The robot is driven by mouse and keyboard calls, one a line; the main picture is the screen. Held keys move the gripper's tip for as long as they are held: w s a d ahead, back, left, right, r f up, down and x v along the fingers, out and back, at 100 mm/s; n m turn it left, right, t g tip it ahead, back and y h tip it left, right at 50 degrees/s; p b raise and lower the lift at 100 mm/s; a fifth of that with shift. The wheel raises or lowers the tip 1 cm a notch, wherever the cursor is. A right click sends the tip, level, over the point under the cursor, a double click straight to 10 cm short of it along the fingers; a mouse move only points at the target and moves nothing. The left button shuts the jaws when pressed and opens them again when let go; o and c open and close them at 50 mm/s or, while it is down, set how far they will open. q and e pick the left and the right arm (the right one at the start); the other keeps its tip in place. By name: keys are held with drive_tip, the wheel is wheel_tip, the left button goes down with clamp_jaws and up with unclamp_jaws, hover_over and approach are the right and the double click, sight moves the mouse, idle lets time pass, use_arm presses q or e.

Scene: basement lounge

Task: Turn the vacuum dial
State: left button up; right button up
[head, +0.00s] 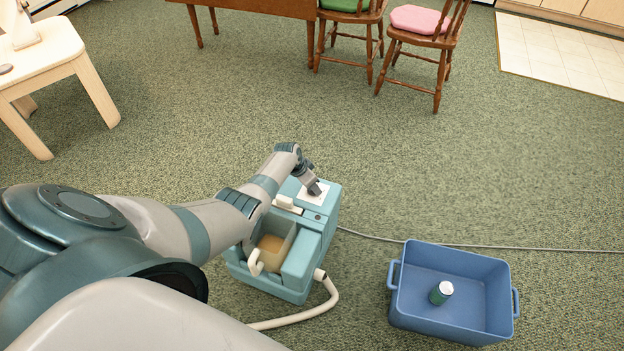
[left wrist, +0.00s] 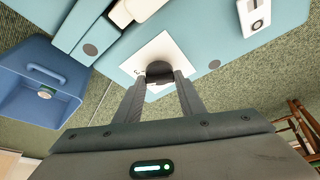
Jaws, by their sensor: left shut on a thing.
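The teal vacuum (head: 327,232) stands on the carpet in the middle of the head view. Its top carries a white square panel (head: 322,195) with a dark round dial, seen in the left wrist view (left wrist: 159,70). My left gripper (head: 315,188) reaches down onto this panel. In the left wrist view my left gripper (left wrist: 160,80) has its two fingers on either side of the dark dial, shut on it. The fingers hide part of the dial, so its setting cannot be read. My right gripper is not in view.
A blue bin (head: 411,300) with a small green can (head: 441,292) stands right of the vacuum. A white hose (head: 325,302) and a grey cord (head: 480,246) lie on the carpet. Wooden chairs (head: 421,45) and a table (head: 250,7) stand behind; the carpet between is clear.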

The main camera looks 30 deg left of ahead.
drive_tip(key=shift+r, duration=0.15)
use_arm(q)
drive_tip(key=o, duration=1)
drive_tip(key=shift+o, duration=0.2)
drive_tip(key=shift+r, duration=0.1)
drive_tip(key=shift+s+r, duration=0.1)
drive_tip(key=shift+r, duration=0.05)
drive_tip(key=p+v, duration=0.5)
drive_tip(key=v, duration=1.1)
drive_tip(key=shift+r+p, duration=0.3)
drive_tip(key=shift+r, duration=0.1)
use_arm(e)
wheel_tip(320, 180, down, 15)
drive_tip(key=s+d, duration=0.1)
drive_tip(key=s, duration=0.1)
use_arm(q)
drive_tip(key=shift+a, duration=0.15)
